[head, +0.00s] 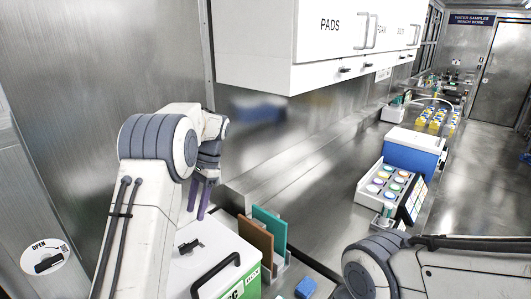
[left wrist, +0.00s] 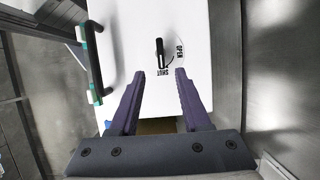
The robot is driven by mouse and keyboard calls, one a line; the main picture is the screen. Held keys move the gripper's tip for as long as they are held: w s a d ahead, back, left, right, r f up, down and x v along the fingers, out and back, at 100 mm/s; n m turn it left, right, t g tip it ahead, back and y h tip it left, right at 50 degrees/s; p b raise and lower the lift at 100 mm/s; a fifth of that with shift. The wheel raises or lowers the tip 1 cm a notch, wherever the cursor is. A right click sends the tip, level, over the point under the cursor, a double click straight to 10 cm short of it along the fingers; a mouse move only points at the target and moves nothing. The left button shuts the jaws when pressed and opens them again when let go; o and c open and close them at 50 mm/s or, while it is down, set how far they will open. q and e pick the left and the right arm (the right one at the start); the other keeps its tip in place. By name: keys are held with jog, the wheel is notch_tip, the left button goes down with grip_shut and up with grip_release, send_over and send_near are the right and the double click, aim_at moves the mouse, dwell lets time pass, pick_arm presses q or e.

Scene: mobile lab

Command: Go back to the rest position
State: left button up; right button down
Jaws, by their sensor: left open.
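My left gripper (head: 203,198) hangs with its purple fingers pointing down, above the back part of a white box (head: 215,262). In the left wrist view the left gripper (left wrist: 161,76) is open, with nothing between its fingers. Past the fingertips in that view is the white lid (left wrist: 130,30) with a black latch (left wrist: 160,50). The latch's near end lies by the word SHUT, and OPEN is printed to its right. Gripper and latch look apart. My right arm (head: 375,268) shows at the lower right; its gripper is out of view.
A rack of colored-top containers (head: 383,184) and a blue-white unit (head: 413,150) stand on the steel bench. A white cabinet (head: 285,40) overhangs the bench.

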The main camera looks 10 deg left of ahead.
pick_arm(q)
jog(key=s+d+r+m+t+h+b, duration=0.1)
jog(key=s+d, duration=0.5)
jog(key=d, duration=0.4)
jog(key=s+d+t+b, duration=0.1)
jog(key=s+d+t, duration=0.1)
jog(key=s+d, duration=0.5)
jog(key=s+d+f+h, duration=0.1)
jog(key=s+d, duration=0.3)
jog(key=s, duration=0.4)
jog(key=s+d+f+h+b, duration=0.1)
jog(key=s+d+f, duration=0.2)
jog(key=s, duration=0.6)
jog(key=shift+s+d+f+t+b, duration=0.2)
jog(key=shift+d+f+t+b, duration=0.15)
jog(key=shift+d, duration=0.35)
